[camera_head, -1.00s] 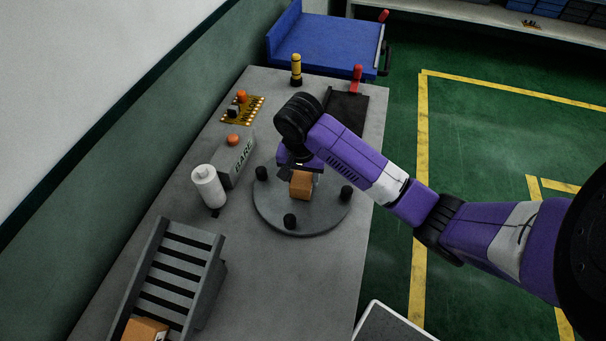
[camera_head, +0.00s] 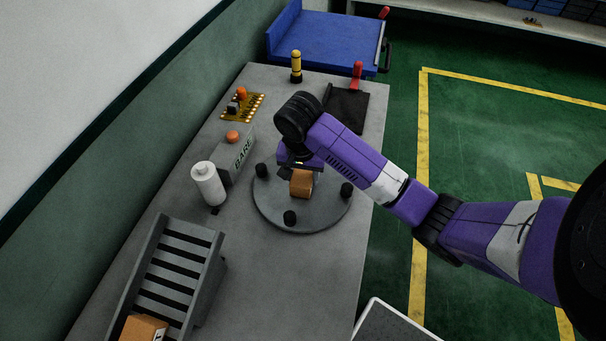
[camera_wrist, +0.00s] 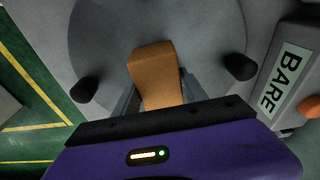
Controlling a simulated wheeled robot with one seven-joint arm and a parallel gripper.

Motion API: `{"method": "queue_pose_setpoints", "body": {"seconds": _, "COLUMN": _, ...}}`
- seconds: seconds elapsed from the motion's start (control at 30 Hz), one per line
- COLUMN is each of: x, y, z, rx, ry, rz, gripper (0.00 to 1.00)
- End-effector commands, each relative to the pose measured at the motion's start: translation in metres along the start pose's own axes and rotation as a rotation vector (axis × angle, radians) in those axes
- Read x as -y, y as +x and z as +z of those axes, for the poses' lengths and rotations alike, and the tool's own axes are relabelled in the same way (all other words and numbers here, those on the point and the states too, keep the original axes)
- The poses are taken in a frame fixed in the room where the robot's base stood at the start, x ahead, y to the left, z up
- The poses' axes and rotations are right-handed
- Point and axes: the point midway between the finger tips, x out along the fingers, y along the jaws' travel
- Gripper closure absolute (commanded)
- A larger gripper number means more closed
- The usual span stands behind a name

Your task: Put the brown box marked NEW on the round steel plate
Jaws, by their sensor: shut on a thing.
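A brown box (camera_head: 301,183) is between the fingers of my gripper (camera_head: 297,172), which is shut on it. The box is over the middle of the round steel plate (camera_head: 310,215). I cannot tell whether it touches the plate. In the wrist view the box (camera_wrist: 155,72) looks slightly tilted between the fingers, with the plate (camera_wrist: 110,30) behind it. No NEW mark shows on its visible faces. Several black pegs stand around the plate's rim.
A grey box marked BARE (camera_head: 238,160) with an orange button and a white bottle (camera_head: 208,184) stand left of the plate. A slatted rack (camera_head: 172,275) holds another brown box (camera_head: 145,328) at front left. A black pad (camera_head: 346,108) lies behind the plate.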

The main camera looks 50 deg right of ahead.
Motion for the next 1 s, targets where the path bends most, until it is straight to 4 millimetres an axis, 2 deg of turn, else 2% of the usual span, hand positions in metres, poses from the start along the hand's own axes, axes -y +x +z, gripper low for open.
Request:
{"method": "queue_pose_setpoints", "body": {"seconds": 0.27, "x": 0.0, "y": 0.004, "z": 0.001, "rx": 0.0, "ry": 0.0, "rz": -0.001, "gripper": 1.0}}
{"method": "queue_pose_setpoints", "body": {"seconds": 0.3, "x": 0.0, "y": 0.003, "z": 0.0, "rx": 0.0, "ry": 0.0, "rz": -0.001, "gripper": 0.42}}
{"method": "queue_pose_setpoints", "body": {"seconds": 0.4, "x": 0.0, "y": 0.003, "z": 0.0, "rx": 0.0, "ry": 0.0, "rz": -0.001, "gripper": 0.25}}
{"method": "queue_pose_setpoints", "body": {"seconds": 0.83, "x": 0.0, "y": 0.003, "z": 0.001, "rx": 0.001, "ry": 0.0, "rz": 0.0, "gripper": 0.25}}
{"method": "queue_pose_setpoints", "body": {"seconds": 1.0, "x": 0.001, "y": -0.009, "z": 0.001, "rx": 0.0, "ry": -0.001, "rz": -0.003, "gripper": 0.25}}
